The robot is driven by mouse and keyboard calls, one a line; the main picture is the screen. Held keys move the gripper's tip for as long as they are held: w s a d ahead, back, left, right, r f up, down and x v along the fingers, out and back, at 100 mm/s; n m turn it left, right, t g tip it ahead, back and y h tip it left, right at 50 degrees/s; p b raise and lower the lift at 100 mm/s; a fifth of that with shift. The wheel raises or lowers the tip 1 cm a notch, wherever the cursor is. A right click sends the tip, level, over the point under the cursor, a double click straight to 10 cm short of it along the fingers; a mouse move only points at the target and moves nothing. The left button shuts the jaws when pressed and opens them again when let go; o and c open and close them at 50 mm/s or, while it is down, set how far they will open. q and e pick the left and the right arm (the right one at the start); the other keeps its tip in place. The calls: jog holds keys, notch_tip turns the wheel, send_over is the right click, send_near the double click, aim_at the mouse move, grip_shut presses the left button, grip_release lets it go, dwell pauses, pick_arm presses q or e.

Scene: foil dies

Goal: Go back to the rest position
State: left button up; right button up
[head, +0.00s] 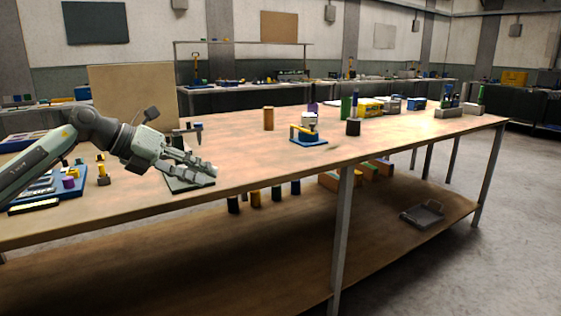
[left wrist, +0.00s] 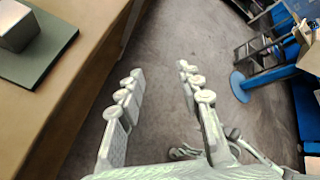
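My left gripper (head: 208,172) reaches in from the left, over or near the front edge of the workbench (head: 240,165). In the left wrist view its two fingers (left wrist: 160,72) stand apart with only floor between them, so it is open and empty. A dark green pad (head: 188,185) lies on the bench just under and beside the gripper in the head view. The left wrist view shows a dark pad (left wrist: 45,62) with a grey metal block (left wrist: 17,27) on it, left of the fingers and apart from them. My right gripper is not in view.
A blue-based device (head: 308,138) and a brown cylinder (head: 268,119) stand mid-bench. A blue tray (head: 72,188) with small parts lies at the left. An upright tan board (head: 135,95) stands behind my arm. Several blocks and a grey tray (head: 422,214) sit on the lower shelf.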

pick_arm(q)
jog(key=d+f+n+t+h, duration=0.25)
jog(key=d+n+h, duration=0.2)
jog(key=d, duration=0.45)
jog(key=w+a+f+n+t+y, duration=0.1)
jog(key=a+f+n+t+y, duration=0.35)
jog(key=f+n, duration=0.35)
jog(key=w+a+f+n+t+y, duration=0.1)
jog(key=a+f+n+t+y, duration=0.3)
jog(key=f+n, duration=0.5)
jog(key=s+a+f+n+g+y, duration=0.1)
jog(key=s+a+f+n+y, duration=0.3)
jog(key=f, duration=0.3)
jog(key=s+a+f+n+g+y, duration=0.1)
jog(key=s+a+f+n+y, duration=0.15)
jog(key=f+n, duration=0.35)
jog(key=s+a+f+n+g, duration=0.3)
jog(key=s+f+g, duration=0.2)
jog(key=s+f, duration=0.95)
jog(key=s+f+n+g, duration=0.1)
jog(key=s+f+g, duration=0.2)
jog(key=s, duration=0.6)
jog(key=s+f+n+g, duration=0.2)
jog(key=s+f+g, duration=0.1)
jog(key=s+f, duration=0.5)
jog(key=shift+s+g, duration=0.4)
jog(key=shift+s, duration=0.85)
